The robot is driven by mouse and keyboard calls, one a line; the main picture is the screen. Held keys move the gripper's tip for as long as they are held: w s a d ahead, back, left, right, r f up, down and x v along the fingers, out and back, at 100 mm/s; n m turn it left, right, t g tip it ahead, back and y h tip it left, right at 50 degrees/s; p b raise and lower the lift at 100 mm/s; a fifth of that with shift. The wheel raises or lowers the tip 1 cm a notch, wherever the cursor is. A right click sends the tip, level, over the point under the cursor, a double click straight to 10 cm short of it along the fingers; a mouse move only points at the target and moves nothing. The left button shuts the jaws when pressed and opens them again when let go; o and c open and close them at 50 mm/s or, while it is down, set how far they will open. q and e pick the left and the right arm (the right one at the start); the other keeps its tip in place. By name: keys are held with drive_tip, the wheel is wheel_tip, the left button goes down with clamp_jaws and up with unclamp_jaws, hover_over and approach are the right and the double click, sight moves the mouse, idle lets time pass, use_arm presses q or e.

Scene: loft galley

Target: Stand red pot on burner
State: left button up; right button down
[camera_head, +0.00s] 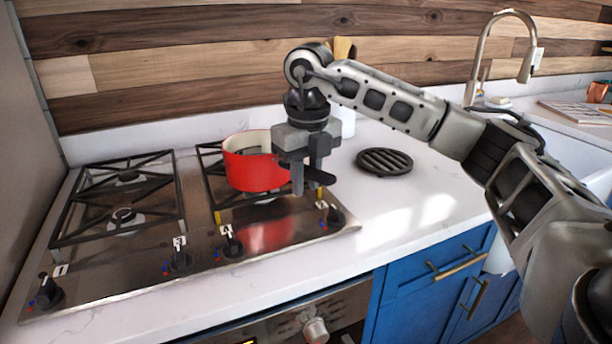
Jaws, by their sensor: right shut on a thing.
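The red pot (251,170) with a cream inside is at the right part of the gas hob (150,262), over the right-hand grate (213,176). It looks upright. I cannot tell whether its base touches the grate. My right gripper (308,184) points down at the pot's right side and is shut on its dark handle (322,186). The gripper hides part of the handle and the pot's right edge. The left grate (118,195) is empty, with burners (126,217) showing. My left gripper is not in view.
A round black trivet (384,161) lies on the white counter (410,215) right of the hob. Several knobs (180,257) line the hob's front edge. Behind my gripper stands a white holder (348,122) with wooden utensils. A tap (500,50) rises at the back right.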

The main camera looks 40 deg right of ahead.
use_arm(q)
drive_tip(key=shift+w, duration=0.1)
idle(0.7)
use_arm(e)
drive_tip(key=c, duration=1.2)
unclamp_jaws()
drive_tip(key=shift+o, duration=0.2)
drive_tip(key=shift+f, duration=0.2)
use_arm(q)
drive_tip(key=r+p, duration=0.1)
drive_tip(key=p, duration=0.2)
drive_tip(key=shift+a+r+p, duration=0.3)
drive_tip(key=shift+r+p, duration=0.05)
use_arm(e)
wheel_tip(320, 180, up, 16)
drive_tip(key=shift+s, duration=0.4)
drive_tip(key=shift+r, duration=0.1)
